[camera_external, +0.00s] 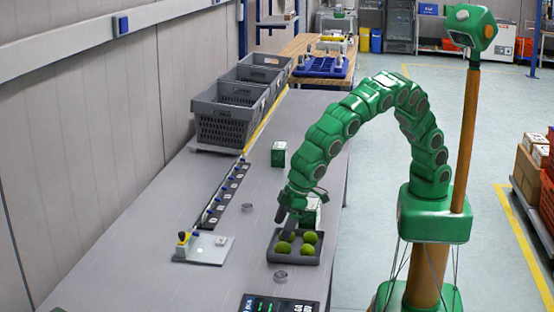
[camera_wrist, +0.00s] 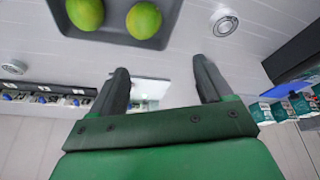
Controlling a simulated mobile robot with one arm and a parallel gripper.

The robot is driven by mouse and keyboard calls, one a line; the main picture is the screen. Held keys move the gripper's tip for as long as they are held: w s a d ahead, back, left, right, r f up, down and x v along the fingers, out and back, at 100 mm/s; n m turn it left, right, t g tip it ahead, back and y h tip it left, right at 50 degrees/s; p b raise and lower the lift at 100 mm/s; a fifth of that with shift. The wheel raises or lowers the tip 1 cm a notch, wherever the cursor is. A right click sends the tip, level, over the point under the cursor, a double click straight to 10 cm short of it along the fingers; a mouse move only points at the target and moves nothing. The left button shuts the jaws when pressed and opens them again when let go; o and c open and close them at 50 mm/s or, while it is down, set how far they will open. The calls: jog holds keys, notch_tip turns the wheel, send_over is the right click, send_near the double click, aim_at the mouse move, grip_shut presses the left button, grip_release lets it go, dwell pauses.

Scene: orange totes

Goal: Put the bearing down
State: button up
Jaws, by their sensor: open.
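My gripper (camera_external: 286,222) is open and hangs above the left edge of the dark tray in the external view. In the wrist view my gripper (camera_wrist: 159,66) shows two spread fingers with nothing between them. One ring-shaped metal bearing (camera_external: 281,275) lies flat on the grey table just in front of the tray. In the wrist view this bearing (camera_wrist: 225,24) is beyond the right finger, apart from it. A second similar ring (camera_external: 248,207) lies left of the tray near the black strip; it also shows in the wrist view (camera_wrist: 14,67).
The dark tray (camera_external: 271,251) holds several green fruits. A dark display unit (camera_external: 262,302) stands at the front edge of view. A light plate with a yellow-topped part (camera_external: 208,250) and a black strip (camera_external: 222,192) lie left. Grey crates (camera_external: 222,122) and a green box (camera_external: 278,154) stand farther back.

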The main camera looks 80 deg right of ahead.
jog(key=n+y, duration=0.1)
send_near(282, 274)
jog(key=shift+s+x, duration=0.1)
jog(key=shift+x, duration=0.7)
jog(key=shift+s+x, duration=0.15)
jog(key=shift+x, duration=3.3)
jog(key=shift+w+r, duration=0.1)
jog(key=shift+w, duration=0.05)
jog(key=shift+c, duration=0.2)
